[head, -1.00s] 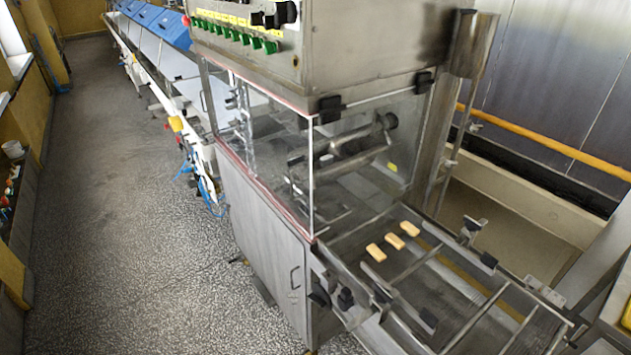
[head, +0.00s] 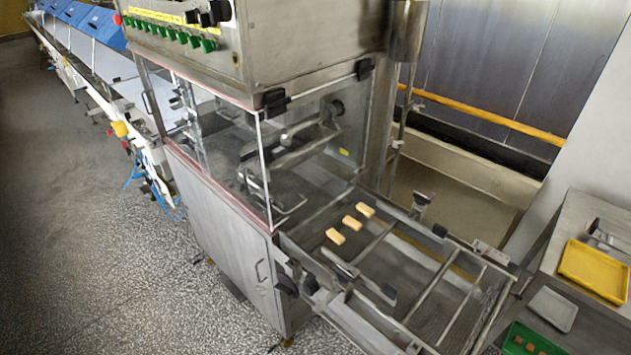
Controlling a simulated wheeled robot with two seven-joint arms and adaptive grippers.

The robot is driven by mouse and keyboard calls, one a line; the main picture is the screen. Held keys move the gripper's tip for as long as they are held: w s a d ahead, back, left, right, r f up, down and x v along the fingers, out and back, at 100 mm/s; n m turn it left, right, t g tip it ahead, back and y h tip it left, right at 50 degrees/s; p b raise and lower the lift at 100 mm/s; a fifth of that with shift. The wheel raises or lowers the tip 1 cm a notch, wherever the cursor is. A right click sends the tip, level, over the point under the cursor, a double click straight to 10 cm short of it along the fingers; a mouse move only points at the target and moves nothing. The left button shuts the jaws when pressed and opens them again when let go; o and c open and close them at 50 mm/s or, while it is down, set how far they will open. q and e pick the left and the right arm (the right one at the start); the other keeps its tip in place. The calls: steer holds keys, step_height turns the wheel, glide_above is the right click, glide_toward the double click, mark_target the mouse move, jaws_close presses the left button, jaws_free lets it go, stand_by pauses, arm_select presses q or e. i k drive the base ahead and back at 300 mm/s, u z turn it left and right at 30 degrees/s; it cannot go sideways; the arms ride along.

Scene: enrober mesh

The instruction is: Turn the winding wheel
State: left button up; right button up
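The enrober machine (head: 215,190) stands in the middle of the head view, with a clear-walled housing above a steel cabinet. Its mesh conveyor (head: 425,292) reaches out toward the lower right, with three pale bars (head: 351,223) in a row near the housing. Dark knobs (head: 287,284) sit on the near side of the conveyor frame, by the cabinet corner. I cannot tell whether one of them is the winding wheel. Neither of my grippers is in view.
A steel table (head: 585,222) at the right holds a yellow tray (head: 594,271), a pale tray (head: 552,309) and a green tray (head: 533,342) with small brown pieces. Open speckled floor (head: 90,240) lies at the left. A yellow pipe (head: 480,115) runs along the back wall.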

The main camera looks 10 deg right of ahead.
mark_target(286, 285)
steer(key=k, duration=1.25)
steer(key=u, duration=1)
steer(key=i, duration=1.15)
steer(key=z, duration=0.6)
steer(key=i, duration=0.4)
steer(key=z, duration=0.45)
